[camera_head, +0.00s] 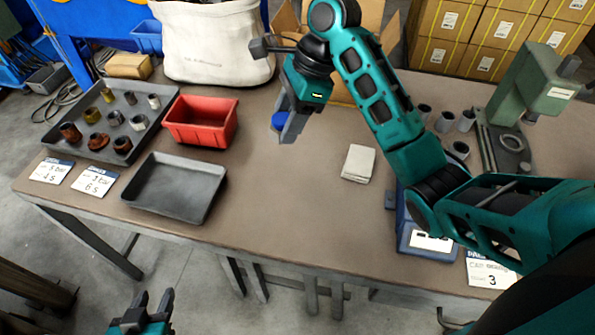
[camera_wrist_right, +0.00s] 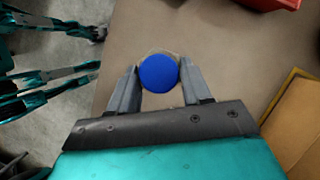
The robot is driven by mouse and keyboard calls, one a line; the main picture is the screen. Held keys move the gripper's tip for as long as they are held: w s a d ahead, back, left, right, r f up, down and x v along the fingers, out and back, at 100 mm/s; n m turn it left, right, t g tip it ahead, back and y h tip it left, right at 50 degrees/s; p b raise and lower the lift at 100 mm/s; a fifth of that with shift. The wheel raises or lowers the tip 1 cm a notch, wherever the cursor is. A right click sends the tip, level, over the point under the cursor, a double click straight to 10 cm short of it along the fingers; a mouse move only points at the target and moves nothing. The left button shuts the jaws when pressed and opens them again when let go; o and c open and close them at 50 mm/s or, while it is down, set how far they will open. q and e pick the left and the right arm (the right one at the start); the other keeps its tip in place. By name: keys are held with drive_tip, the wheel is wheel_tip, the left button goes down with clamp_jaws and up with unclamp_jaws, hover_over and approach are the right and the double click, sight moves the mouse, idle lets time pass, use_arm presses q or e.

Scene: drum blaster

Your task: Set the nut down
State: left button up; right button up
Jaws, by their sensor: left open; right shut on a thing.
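My right gripper (camera_head: 287,132) hangs over the middle of the brown table, fingers pointing down. It is shut on a round piece with a flat blue top (camera_head: 279,121). In the right wrist view the blue-topped piece (camera_wrist_right: 158,73) sits between the two fingertips, with a thin paler rim around part of it. I cannot tell whether this is the nut; its underside is hidden, and so is any gap to the table. My left gripper (camera_head: 153,302) is open and empty, in front of the table at the lower left.
An empty grey tray (camera_head: 175,215) lies front left. Behind it are a red bin (camera_head: 201,141) and a tray (camera_head: 137,84) with several fittings. A pale pad (camera_head: 358,163) lies right of the gripper. A green press (camera_head: 525,95) and a blue box (camera_head: 414,240) stand right.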

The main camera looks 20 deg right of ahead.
hover_over(284, 191)
drive_tip(key=d, duration=0.2)
drive_tip(key=f, duration=1.2)
drive_tip(key=shift+s+a+f, duration=0.1)
drive_tip(key=shift+a+f, duration=0.1)
drive_tip(key=shift+f, duration=0.1)
wheel_tip(284, 191, down, 5)
drive_tip(key=shift+r, duration=0.1)
drive_tip(key=shift+f, duration=0.3)
drive_tip(key=shift+f, duration=0.1)
drive_tip(key=o, duration=1.2)
use_arm(q)
drive_tip(key=shift+s, duration=0.2)
drive_tip(key=shift+f, duration=0.1)
